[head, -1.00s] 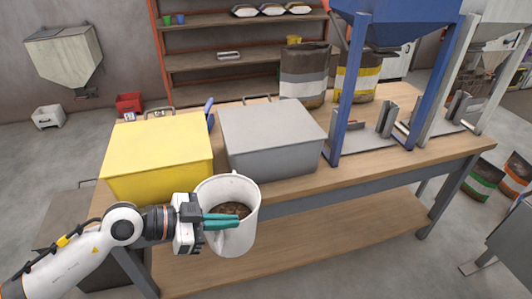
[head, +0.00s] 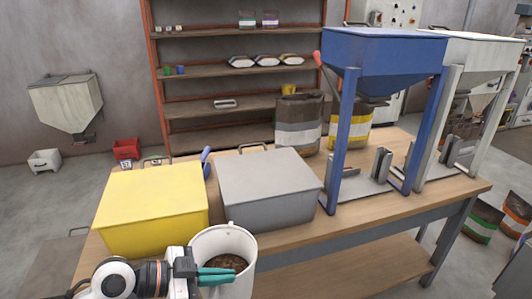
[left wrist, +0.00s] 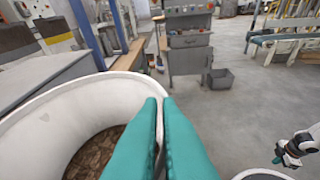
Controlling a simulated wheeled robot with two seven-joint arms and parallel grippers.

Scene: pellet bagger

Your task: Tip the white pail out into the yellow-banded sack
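The white pail (head: 238,285) is at the bottom of the head view, in front of the table, upright, with brown pellets inside. My left gripper (head: 218,276) is shut on the pail's side. In the left wrist view its teal fingers (left wrist: 160,135) close together at the pail's rim (left wrist: 85,85). The yellow-banded sack (head: 361,130) stands at the back of the table, partly hidden by a blue hopper leg, well apart from the pail. My right gripper (left wrist: 290,153) shows small at the right of the left wrist view; its fingers are too small to judge.
The blue hopper (head: 385,60) stands on legs at the right. Table wood in front of the hopper is clear.

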